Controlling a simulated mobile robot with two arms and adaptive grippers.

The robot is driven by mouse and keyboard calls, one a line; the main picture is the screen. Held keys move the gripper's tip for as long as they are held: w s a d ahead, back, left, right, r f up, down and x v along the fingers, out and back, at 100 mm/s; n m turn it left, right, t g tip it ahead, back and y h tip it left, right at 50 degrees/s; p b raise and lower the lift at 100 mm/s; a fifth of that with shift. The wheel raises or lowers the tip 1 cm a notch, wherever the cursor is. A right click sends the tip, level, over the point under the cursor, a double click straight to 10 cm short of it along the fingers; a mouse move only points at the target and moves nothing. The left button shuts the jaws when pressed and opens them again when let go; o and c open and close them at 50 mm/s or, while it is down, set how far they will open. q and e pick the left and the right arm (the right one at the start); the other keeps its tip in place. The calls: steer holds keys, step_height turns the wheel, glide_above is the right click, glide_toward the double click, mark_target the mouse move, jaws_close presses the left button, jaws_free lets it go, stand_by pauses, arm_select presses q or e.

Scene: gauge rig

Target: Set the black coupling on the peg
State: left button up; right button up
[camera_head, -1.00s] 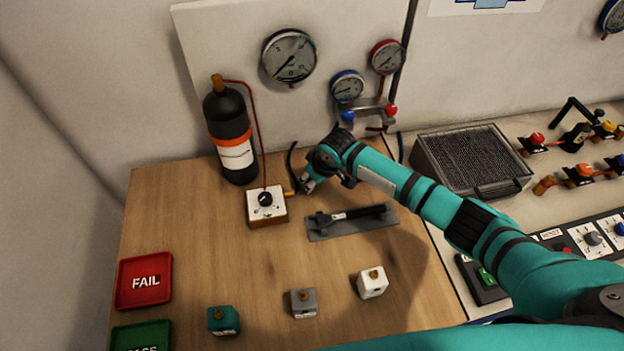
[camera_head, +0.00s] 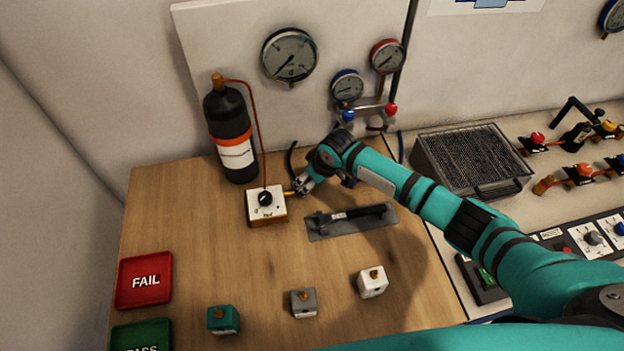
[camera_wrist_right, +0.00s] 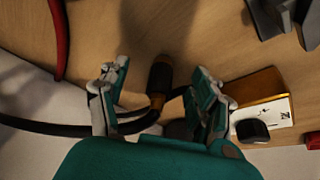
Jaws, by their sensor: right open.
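The black coupling (camera_wrist_right: 160,78), a dark cylinder with a brass-coloured ring, shows in the right wrist view between the fingers of my right gripper (camera_wrist_right: 160,98). A black hose (camera_wrist_right: 50,128) runs to it from the left. The fingers are open, with gaps to the coupling. In the head view my right gripper (camera_head: 299,187) is beside a short orange-brass peg (camera_head: 288,193) on the right side of the white-topped box (camera_head: 266,203). The coupling is not distinct there, and I cannot tell whether it touches the peg. My left gripper is not in view.
A grey tray (camera_head: 318,236) with a black-handled tool lies just in front of my right arm. A black bottle (camera_head: 229,130) stands behind the box. Teal (camera_head: 223,320), grey (camera_head: 304,303) and white (camera_head: 372,282) blocks and a red FAIL tray (camera_head: 145,281) are nearer. Wood between is clear.

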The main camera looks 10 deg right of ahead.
steer(key=v, duration=1.2)
